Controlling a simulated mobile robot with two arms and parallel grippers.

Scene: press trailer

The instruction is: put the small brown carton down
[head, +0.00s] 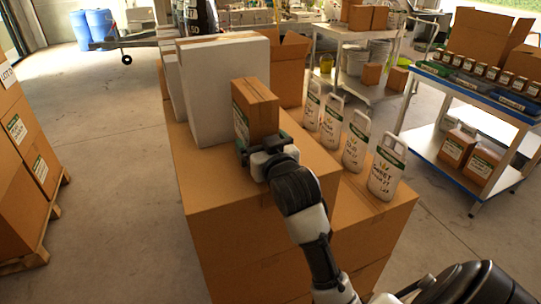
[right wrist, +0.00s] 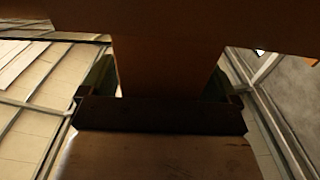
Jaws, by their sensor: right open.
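The small brown carton (head: 256,110) has a green and white label on its left side. It stands upright on top of the large brown boxes (head: 240,190), beside a tall white box (head: 222,88). My right gripper (head: 262,146) is at the carton's near, lower side. In the right wrist view, the carton (right wrist: 168,62) lies between the two dark fingers of the right gripper (right wrist: 160,88), which are open. The carton's base is hidden by the gripper in the head view. My left gripper is not in view.
Several white jugs (head: 354,146) stand in a row right of the carton. An open brown box (head: 290,68) is behind it. A blue-edged cart (head: 470,97) stands at the right, and stacked cartons on a pallet (head: 40,222) at the left. The near box top is partly clear.

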